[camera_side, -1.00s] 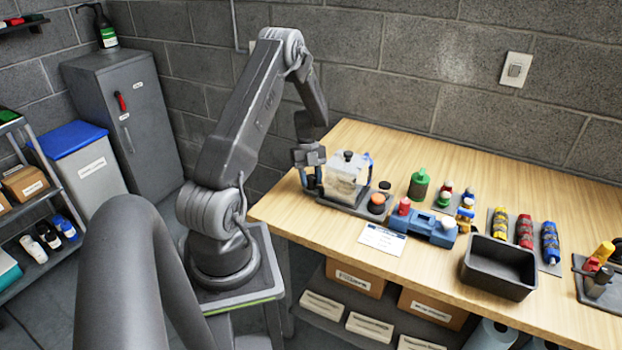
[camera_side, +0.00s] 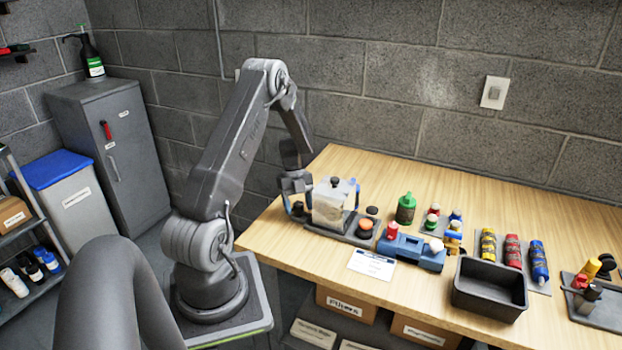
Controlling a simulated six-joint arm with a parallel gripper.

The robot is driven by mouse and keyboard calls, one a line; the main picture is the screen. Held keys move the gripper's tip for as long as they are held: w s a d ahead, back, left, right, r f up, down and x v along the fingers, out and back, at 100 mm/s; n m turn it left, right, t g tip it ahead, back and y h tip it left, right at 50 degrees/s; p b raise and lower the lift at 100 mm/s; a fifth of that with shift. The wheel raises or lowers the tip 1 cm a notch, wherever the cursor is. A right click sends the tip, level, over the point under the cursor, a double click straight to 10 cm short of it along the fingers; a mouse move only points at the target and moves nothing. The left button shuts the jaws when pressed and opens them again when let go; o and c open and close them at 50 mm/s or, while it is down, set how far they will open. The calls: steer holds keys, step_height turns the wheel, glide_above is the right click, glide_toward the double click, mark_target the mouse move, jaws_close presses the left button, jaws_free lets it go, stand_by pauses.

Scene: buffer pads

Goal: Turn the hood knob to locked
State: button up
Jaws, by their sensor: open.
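The hood is a clear box (camera_side: 328,212) on a dark base plate (camera_side: 325,233) at the left part of the bench. A small black knob (camera_side: 335,181) sits on top of it. A round orange-and-black knob (camera_side: 364,227) stands on the same base, right of the box. I cannot tell which of them is the hood knob, or how either is turned. My gripper (camera_side: 297,201) is open, pointing down close to the left side of the hood. Its fingertips are small and partly hidden, and contact with the hood cannot be made out.
A blue block holder (camera_side: 410,250) with red and white pieces lies right of the hood, behind a white card (camera_side: 372,264). A green bottle (camera_side: 405,208) stands behind it. A dark bin (camera_side: 490,289) and racks of coloured bottles are further right. The bench's back is clear.

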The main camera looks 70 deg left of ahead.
steer(key=n+t, duration=0.2)
steer(key=n, duration=0.3)
steer(key=n+t+y, duration=0.1)
steer(key=n, duration=0.3)
steer(key=n+t+y, duration=0.1)
steer(key=n+y, duration=0.1)
steer(key=n, duration=0.2)
steer(key=shift+n, duration=0.3)
steer(key=n+y, duration=0.1)
steer(key=n, duration=0.3)
steer(key=shift+y, duration=0.3)
steer(key=v, duration=1.4)
steer(key=w+d+r+t+y, duration=0.2)
steer(key=w+d+r+y, duration=0.1)
steer(key=w+d+r, duration=0.2)
steer(key=w+d+r+n+t+y, duration=0.1)
steer(key=w+d+r+t+y, duration=0.2)
steer(key=w+d+r, duration=0.3)
steer(key=shift+d+r+n+y, duration=0.3)
steer(key=shift+d+r+y, duration=0.15)
steer(key=shift+r, duration=1.5)
steer(key=shift+a, duration=0.1)
